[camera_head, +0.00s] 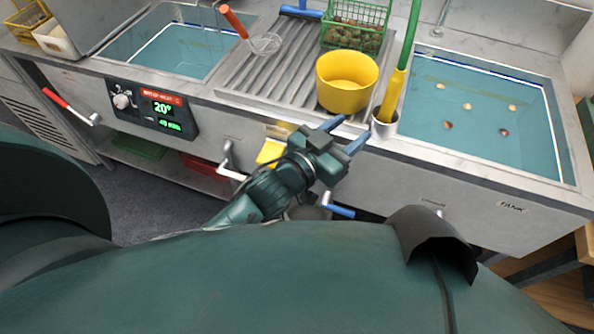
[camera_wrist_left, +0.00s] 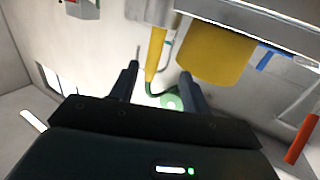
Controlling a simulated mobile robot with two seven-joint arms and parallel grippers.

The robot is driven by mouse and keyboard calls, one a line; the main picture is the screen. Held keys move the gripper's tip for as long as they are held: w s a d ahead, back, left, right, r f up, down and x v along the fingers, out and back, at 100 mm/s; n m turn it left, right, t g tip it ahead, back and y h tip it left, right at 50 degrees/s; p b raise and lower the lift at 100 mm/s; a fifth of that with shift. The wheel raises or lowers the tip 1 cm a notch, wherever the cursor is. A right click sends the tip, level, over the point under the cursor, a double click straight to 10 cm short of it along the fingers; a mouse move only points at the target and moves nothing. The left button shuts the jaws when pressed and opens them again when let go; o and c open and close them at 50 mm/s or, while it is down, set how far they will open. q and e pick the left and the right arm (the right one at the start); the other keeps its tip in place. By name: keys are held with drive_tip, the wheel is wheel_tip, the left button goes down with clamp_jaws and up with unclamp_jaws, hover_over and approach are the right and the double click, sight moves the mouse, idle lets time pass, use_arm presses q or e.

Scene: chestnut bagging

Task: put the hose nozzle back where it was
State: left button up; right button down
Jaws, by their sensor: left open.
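The hose nozzle (camera_head: 393,97) is a yellow tube with a green hose (camera_head: 410,40) rising from its top. It stands slightly tilted, with its lower end inside a round metal holder (camera_head: 384,129) on the counter's front edge. It also shows in the left wrist view (camera_wrist_left: 155,50), between the fingers as seen from there, with the hose beyond. My left gripper (camera_head: 345,132) is open and empty, its blue-tipped fingers in front of the counter edge, just left of the holder. They look apart from the nozzle. My right gripper is not in view.
A yellow bucket (camera_head: 346,84) stands close left of the nozzle on the ribbed drainboard (camera_head: 262,85). A green wire basket (camera_head: 357,22) of chestnuts is behind it. Water basins lie left (camera_head: 165,45) and right (camera_head: 480,110). A strainer (camera_head: 265,43) lies on the drainboard.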

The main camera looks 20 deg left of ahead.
use_arm(q)
drive_tip(key=s+a+f+n+g+y, duration=0.1)
drive_tip(key=s+a+f+g+y, duration=0.1)
drive_tip(key=s+f, duration=0.5)
drive_tip(key=s+a+f+g+y, duration=0.1)
drive_tip(key=s+a+f+g, duration=0.2)
drive_tip(key=s+a+f, duration=0.2)
drive_tip(key=s+f, duration=0.3)
drive_tip(key=s, duration=0.1)
drive_tip(key=shift+a+f+n+y, duration=0.25)
drive_tip(key=shift+n+y, duration=0.15)
drive_tip(key=shift+s+a+r+p, duration=0.1)
drive_tip(key=shift+s+a+p, duration=0.1)
drive_tip(key=shift+p, duration=0.4)
drive_tip(key=shift+c, duration=1.2)
drive_tip(key=shift+a, duration=0.15)
